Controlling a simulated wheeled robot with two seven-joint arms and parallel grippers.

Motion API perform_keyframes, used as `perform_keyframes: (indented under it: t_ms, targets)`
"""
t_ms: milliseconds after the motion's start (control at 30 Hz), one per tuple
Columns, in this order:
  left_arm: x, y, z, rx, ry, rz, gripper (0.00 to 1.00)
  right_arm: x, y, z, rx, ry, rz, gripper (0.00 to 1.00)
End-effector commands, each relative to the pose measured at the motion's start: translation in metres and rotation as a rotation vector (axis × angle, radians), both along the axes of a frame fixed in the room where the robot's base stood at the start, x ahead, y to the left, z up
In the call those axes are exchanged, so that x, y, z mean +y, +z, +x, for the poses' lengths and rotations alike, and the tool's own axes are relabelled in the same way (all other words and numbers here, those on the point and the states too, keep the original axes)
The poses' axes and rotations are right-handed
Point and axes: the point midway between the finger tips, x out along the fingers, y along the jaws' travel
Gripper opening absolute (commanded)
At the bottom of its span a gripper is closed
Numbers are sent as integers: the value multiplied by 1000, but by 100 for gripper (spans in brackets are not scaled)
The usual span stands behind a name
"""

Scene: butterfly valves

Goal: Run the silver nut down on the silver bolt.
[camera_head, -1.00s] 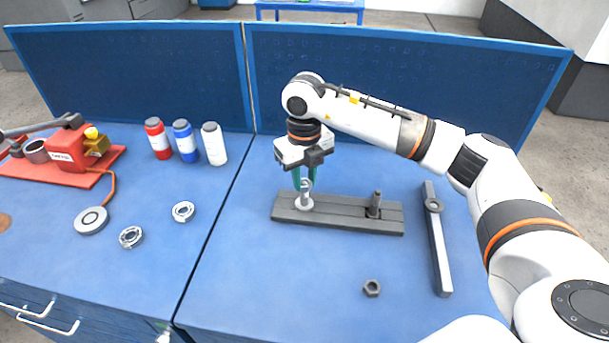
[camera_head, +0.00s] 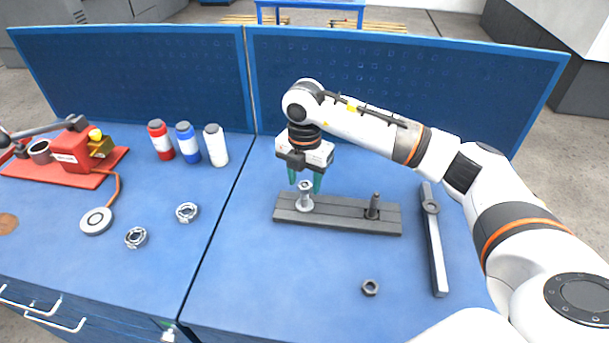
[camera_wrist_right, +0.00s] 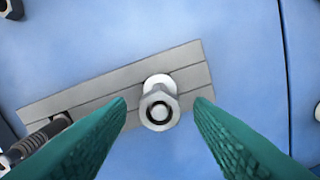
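The silver bolt (camera_head: 305,201) stands upright at the left end of a grey bar-shaped block. The silver nut (camera_head: 305,186) is on the bolt's upper end; in the right wrist view the nut (camera_wrist_right: 158,110) shows end-on, with the bolt's tip in its hole. My right gripper (camera_head: 305,184) points down over the bolt, its green fingers spread on either side of the nut with gaps between. In the right wrist view, the fingertips (camera_wrist_right: 162,103) are clearly apart and hold nothing. How far the nut sits above the block is hard to tell. My left gripper is not in view.
The grey block (camera_head: 338,219) also carries a dark bolt (camera_head: 373,205) at its right. A loose dark nut (camera_head: 370,287) lies in front, and a long bar tool (camera_head: 437,255) lies to the right. Bottles and a red fixture (camera_head: 72,158) stand left.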

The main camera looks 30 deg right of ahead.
Motion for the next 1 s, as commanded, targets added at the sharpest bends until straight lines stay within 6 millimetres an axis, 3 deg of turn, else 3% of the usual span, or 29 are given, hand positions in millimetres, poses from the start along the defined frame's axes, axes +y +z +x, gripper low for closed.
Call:
perform_keyframes:
  t_ms: [267, 433, 800, 1000]
  targets:
    - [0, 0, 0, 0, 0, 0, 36, 0, 0, 0, 0, 3, 0, 52]
    - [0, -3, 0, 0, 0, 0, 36, 0, 11, 1, -3, 3, 1, 52]
    - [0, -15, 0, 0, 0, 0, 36, 0, 86, 1, -4, 3, 1, 52]
    - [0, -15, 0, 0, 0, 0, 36, 0, 113, 1, -2, 1, 0, 52]
